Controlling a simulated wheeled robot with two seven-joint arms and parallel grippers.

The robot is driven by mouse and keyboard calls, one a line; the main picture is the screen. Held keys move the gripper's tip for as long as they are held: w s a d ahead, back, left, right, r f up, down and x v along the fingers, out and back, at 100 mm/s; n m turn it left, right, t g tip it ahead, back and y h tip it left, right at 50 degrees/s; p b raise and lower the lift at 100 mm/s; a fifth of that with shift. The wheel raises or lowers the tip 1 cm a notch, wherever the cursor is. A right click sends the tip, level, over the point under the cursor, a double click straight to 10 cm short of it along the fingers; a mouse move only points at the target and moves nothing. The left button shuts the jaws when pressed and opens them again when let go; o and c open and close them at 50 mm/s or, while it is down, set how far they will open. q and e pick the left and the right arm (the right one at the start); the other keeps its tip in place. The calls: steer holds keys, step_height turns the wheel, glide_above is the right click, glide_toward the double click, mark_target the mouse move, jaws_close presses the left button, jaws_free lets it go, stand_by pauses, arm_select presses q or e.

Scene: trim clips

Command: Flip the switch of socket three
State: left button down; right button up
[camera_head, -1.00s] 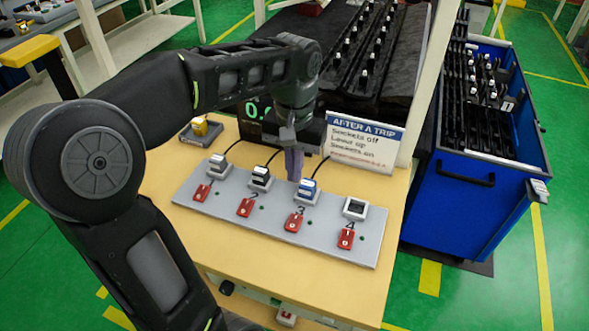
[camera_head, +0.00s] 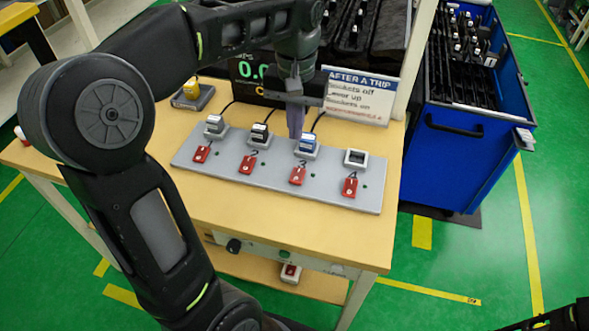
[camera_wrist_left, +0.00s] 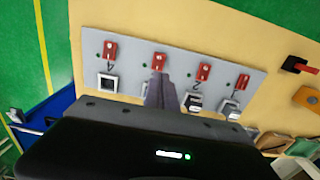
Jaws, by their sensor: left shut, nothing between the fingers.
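A grey socket strip (camera_head: 225,165) lies on the wooden bench, with red switches numbered 1 to 4 along its front. Switch three (camera_head: 298,175) sits in front of socket three, which holds a blue-topped plug (camera_head: 307,143). Switch three also shows in the left wrist view (camera_wrist_left: 160,62). My left gripper (camera_head: 296,132) is shut and empty, its fingers pointing down beside the blue plug, behind the switch in the head view. In the left wrist view the fingers (camera_wrist_left: 162,92) cover much of socket three; switch three is clear of them. Contact with the plug cannot be told.
Sockets one (camera_head: 215,124) and two (camera_head: 259,133) hold plugs; socket four (camera_head: 355,158) is empty. A display (camera_head: 250,68) and an "AFTER A TRIP" sign (camera_head: 360,97) stand behind. A yellow-topped item (camera_head: 191,90) is left. The blue cabinet (camera_head: 465,155) stands right. The bench front is clear.

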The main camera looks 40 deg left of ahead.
arm_select(q)
step_height(320, 180, down, 7)
steer(key=shift+p, duration=0.35)
steer(key=shift+w+f, duration=0.1)
steer(key=shift+w, duration=0.05)
steer(key=shift+w+r, duration=0.25)
steer(key=shift+w+a+p, duration=0.2)
steer(key=shift+w+p, duration=0.2)
